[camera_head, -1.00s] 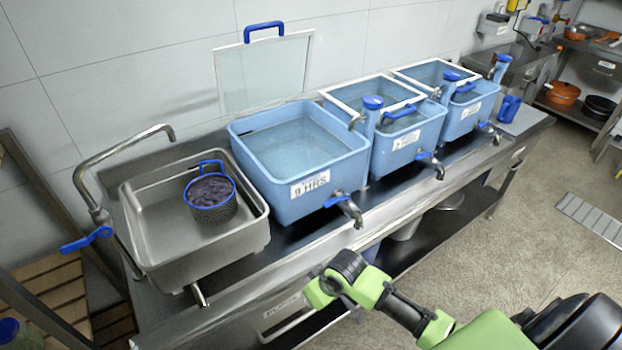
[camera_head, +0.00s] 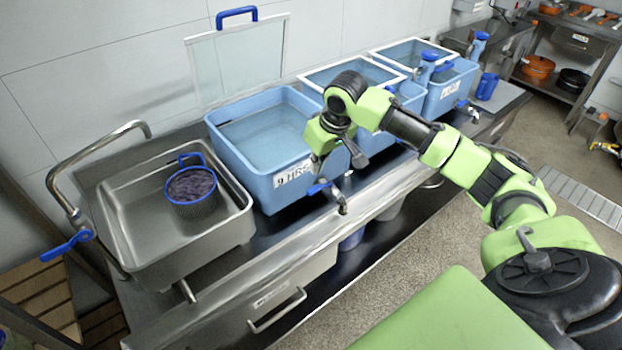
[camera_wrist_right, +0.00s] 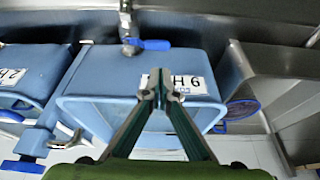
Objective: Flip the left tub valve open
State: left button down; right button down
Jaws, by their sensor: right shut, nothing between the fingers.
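The left tub (camera_head: 222,152) is blue, labelled 9 HRS and holds liquid. Its valve, a metal tap with a blue lever (camera_head: 320,187), sticks out low on its front. In the right wrist view the lever (camera_wrist_right: 152,44) lies crosswise to the tap, and the tub (camera_wrist_right: 85,112) appears upside down. My right gripper (camera_head: 318,166) is above the valve, close to the tub's front rim. Its fingers (camera_wrist_right: 161,82) are shut, empty and apart from the lever. Part of the tub is hidden behind my right arm. My left gripper is not in view.
A steel sink (camera_head: 112,215) with a blue-rimmed basket (camera_head: 192,187) stands left of the tub. Another lidded tub (camera_head: 440,100) with its own tap stands farther right. The counter's front edge runs below the valve. A glass lid (camera_head: 240,62) leans on the wall.

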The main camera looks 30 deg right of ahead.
aim_at(315, 190)
jog(key=shift+d+r, duration=0.4)
jog(key=shift+r, duration=0.15)
jog(key=shift+w+f, duration=0.15)
jog(key=p+x, duration=0.2)
jog(key=x, duration=0.7)
jog(key=shift+f, duration=0.4)
jog(key=shift+w+d, duration=0.1)
jog(key=shift+w, duration=0.1)
